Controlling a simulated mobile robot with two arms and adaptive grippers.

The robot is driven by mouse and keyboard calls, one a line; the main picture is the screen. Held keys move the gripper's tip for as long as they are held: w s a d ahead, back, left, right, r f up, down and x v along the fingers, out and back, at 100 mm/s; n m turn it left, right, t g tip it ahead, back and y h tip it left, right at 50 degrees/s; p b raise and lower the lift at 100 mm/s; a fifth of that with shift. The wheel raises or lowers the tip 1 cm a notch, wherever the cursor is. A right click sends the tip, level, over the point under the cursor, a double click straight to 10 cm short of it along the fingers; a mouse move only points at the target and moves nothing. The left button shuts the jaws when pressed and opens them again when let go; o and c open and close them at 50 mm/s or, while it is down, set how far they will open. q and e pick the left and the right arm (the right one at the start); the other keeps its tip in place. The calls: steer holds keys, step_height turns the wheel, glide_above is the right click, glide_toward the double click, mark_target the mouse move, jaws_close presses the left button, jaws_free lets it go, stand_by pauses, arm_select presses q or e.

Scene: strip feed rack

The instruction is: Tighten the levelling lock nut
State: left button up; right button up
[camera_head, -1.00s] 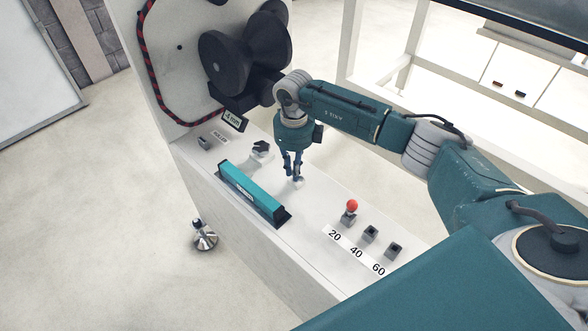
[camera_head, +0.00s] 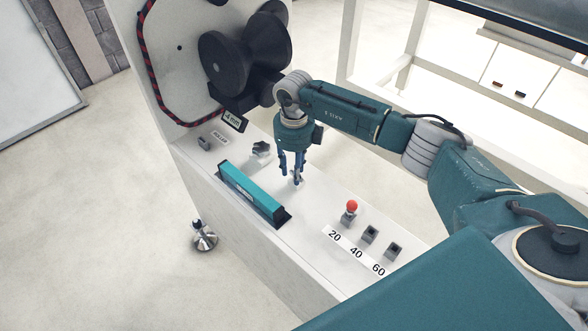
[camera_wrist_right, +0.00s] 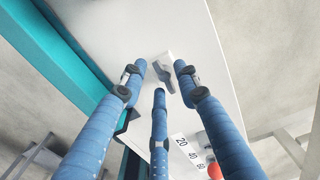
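A levelling foot (camera_head: 205,240) with a round metal pad and an upright stem stands on the floor by the rack's lower left side. A lock nut on its stem is too small to tell apart. My right gripper (camera_head: 292,180) points down over the white rack top, well away from that foot. Its fingers are spread on either side of a small grey lever-like piece (camera_wrist_right: 166,78) on a pale base; whether they touch it I cannot tell. The piece shows partly between the fingers in the head view (camera_head: 298,178). My left gripper is not in view.
A teal bar (camera_head: 252,193) lies along the top, left of the gripper. A red-knobbed peg (camera_head: 351,207) and two dark sockets (camera_head: 370,234) stand by the 20, 40, 60 label (camera_head: 356,252). A black spool (camera_head: 240,50) is mounted behind.

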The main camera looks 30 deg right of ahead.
step_height(320, 180, up, 12)
stand_by(0.5)
stand_by(0.4)
